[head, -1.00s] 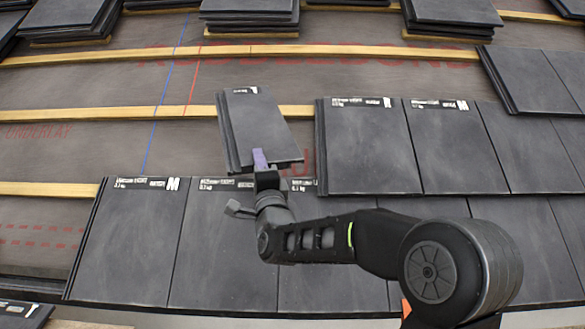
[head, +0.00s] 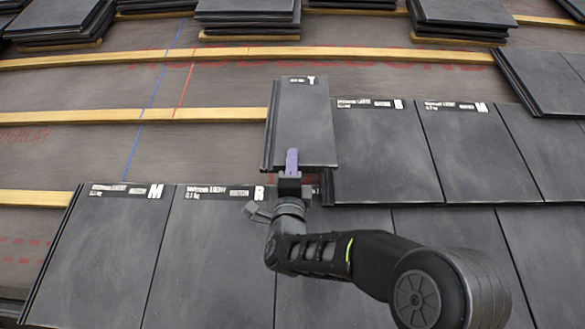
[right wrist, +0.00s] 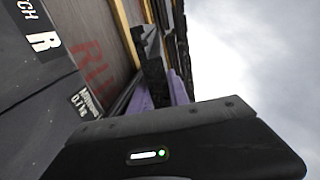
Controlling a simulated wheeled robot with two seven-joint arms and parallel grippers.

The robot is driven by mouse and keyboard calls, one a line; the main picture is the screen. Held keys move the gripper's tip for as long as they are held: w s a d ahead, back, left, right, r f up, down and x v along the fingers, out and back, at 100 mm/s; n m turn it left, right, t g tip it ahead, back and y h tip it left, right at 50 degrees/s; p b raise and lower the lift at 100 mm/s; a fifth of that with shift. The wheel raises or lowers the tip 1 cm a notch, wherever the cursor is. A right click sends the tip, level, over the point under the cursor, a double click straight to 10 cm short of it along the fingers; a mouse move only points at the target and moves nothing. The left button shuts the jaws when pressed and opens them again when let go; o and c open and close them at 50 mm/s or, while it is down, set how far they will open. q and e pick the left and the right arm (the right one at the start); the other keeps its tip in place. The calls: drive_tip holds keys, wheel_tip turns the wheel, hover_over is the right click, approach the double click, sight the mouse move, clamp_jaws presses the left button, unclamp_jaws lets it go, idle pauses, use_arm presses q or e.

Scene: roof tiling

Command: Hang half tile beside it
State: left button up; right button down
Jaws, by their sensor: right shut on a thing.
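The half tile (head: 306,115) is a narrow dark grey tile with a white label strip at its top marked T. My right gripper (head: 291,162) is shut on its lower edge; a purple finger shows on the tile face. The tile is held almost upright in line with the row, at the left end of the upper course, close beside the full tile (head: 385,150). I cannot tell whether they touch or whether it rests on the batten (head: 200,113). In the right wrist view the purple fingers (right wrist: 160,92) grip a dark tile seen edge-on. My left gripper is not in view.
A lower course of tiles, with one marked M (head: 105,255) at the left, lies below. Stacks of tiles (head: 245,20) stand along the top. Bare underlay (head: 80,150) with blue and red lines is free to the left.

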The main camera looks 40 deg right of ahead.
drive_tip(key=shift+w+d+f, duration=0.2)
drive_tip(key=shift+w+f, duration=0.05)
drive_tip(key=shift+f, duration=0.15)
drive_tip(key=shift+w+d+f+b, duration=0.4)
drive_tip(key=shift+w+f, duration=0.1)
drive_tip(key=shift+f, duration=0.4)
drive_tip(key=shift+w+d+f+b, duration=0.4)
drive_tip(key=shift+w+f, duration=0.1)
drive_tip(key=shift+f, duration=0.4)
drive_tip(key=shift+w+d+f+b, duration=0.4)
drive_tip(key=shift+w+f, duration=0.1)
drive_tip(key=shift+f, duration=0.4)
drive_tip(key=shift+a, duration=0.15)
drive_tip(key=shift+s+f, duration=0.1)
idle(0.7)
